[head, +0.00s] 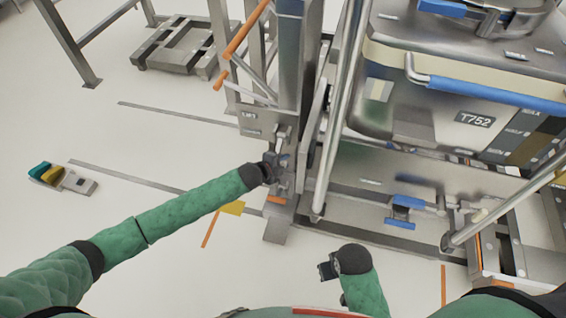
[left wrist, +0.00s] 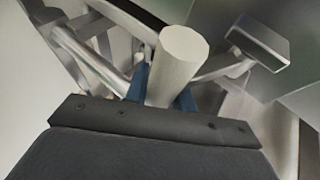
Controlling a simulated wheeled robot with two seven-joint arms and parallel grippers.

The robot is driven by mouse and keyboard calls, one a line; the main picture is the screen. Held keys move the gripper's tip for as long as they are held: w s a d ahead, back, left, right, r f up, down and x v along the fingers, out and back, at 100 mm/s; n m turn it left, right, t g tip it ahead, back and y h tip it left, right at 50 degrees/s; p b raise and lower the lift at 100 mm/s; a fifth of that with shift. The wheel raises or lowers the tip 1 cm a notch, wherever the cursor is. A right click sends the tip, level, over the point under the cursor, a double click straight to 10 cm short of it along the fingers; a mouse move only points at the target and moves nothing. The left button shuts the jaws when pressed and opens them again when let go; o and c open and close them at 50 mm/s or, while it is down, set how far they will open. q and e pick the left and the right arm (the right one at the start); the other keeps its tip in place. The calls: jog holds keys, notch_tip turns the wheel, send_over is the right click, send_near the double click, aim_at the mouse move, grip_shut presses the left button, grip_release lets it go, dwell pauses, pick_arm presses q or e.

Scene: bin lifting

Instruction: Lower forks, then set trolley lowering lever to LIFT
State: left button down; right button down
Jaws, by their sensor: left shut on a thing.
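The trolley lowering lever shows in the left wrist view as a pale grey rod with a round end (left wrist: 183,55). My left gripper (left wrist: 165,88) is shut on it, with a blue finger on each side. In the head view my left gripper (head: 279,164) is at the foot of the steel lifting trolley's mast (head: 297,60) and largely hides the lever. I cannot read the lever's setting. The forks cannot be made out clearly. My right gripper (head: 327,270) hangs apart from the trolley, low in the middle; its fingers are too small to judge.
A steel bin (head: 440,125) marked T752 stands right of the mast. Blue-topped clamps (head: 402,208) and slanting steel tubes crowd the frame around it. A pedal unit (head: 68,178) lies on the left floor. A low steel dolly (head: 185,45) stands behind. The left floor is mostly clear.

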pick_arm(q)
jog(key=shift+w+a+r, duration=0.1)
jog(key=shift+w+a, duration=0.05)
jog(key=shift+w, duration=0.1)
jog(key=c, duration=1.3)
grip_release()
jog(key=shift+o, duration=0.7)
jog(key=shift+s, duration=0.1)
jog(key=shift+s+a, duration=0.1)
jog(key=b+v, duration=0.1)
jog(key=v, duration=0.6)
pick_arm(e)
notch_tip(320, 180, up, 6)
jog(key=s, duration=0.1)
jog(key=shift+s+d+r, duration=0.15)
jog(key=shift+s+r, duration=0.05)
jog(key=shift+s, duration=0.05)
pick_arm(q)
jog(key=shift+a+r, duration=0.1)
